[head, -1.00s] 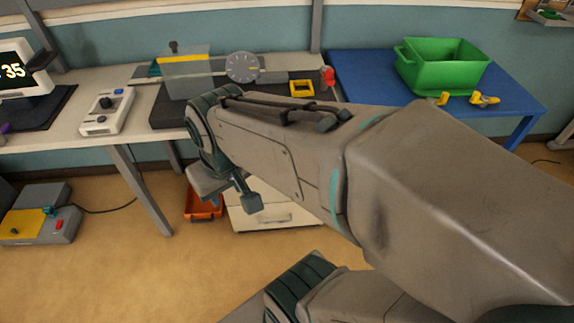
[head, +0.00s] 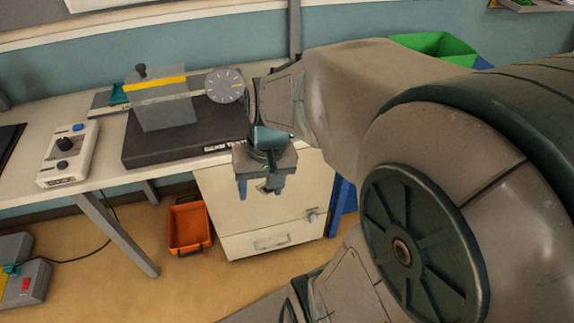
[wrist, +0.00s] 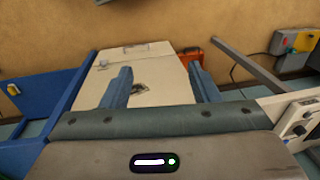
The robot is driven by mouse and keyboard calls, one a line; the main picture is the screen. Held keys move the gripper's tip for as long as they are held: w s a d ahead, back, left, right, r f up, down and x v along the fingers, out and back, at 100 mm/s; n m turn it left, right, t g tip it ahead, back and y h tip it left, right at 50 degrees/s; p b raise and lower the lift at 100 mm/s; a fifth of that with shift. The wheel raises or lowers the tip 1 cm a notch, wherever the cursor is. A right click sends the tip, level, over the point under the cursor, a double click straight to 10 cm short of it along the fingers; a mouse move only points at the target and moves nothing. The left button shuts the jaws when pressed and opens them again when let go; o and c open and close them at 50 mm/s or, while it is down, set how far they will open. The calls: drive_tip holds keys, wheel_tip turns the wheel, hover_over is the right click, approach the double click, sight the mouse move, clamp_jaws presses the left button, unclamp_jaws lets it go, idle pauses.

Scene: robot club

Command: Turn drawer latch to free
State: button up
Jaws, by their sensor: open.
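The pale drawer cabinet (head: 215,199) stands under the bench, and it also shows in the wrist view (wrist: 165,68). A small grey latch (head: 312,214) sits at the right, near the top edge of the lower drawer. It seems to be the small piece at the left in the wrist view (wrist: 102,66); its turn position is too small to tell. The lower drawer has a bar handle (head: 272,241). My gripper (head: 257,187) is open and empty in front of the cabinet's upper part, up and left of the latch. Its two blue fingers (wrist: 159,68) are apart from the latch.
An orange bin (head: 189,227) stands on the floor left of the cabinet. A blue table (head: 340,200) is close on the right. Bench legs stand left of the bin.

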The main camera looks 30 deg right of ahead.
drive_tip(key=w+d+f+m+g+y+b, duration=0.1)
drive_tip(key=w+d+f+m+y+b, duration=0.2)
drive_tip(key=f, duration=0.6)
drive_tip(key=w+d+f+m+y+b, duration=0.2)
drive_tip(key=f+m+y+b, duration=0.2)
drive_tip(key=f, duration=0.4)
drive_tip(key=m+t+h+b, duration=1.1)
drive_tip(key=m+t+b, duration=0.6)
drive_tip(key=m, duration=1.3)
approach(316, 222)
drive_tip(key=shift+t, duration=0.6)
drive_tip(key=w, duration=0.3)
drive_tip(key=w+d+b, duration=0.1)
drive_tip(key=w, duration=0.6)
drive_tip(key=shift+w+d+f, duration=0.15)
drive_tip(key=shift+w+f, duration=0.05)
drive_tip(key=shift+f, duration=0.1)
drive_tip(key=c, duration=1)
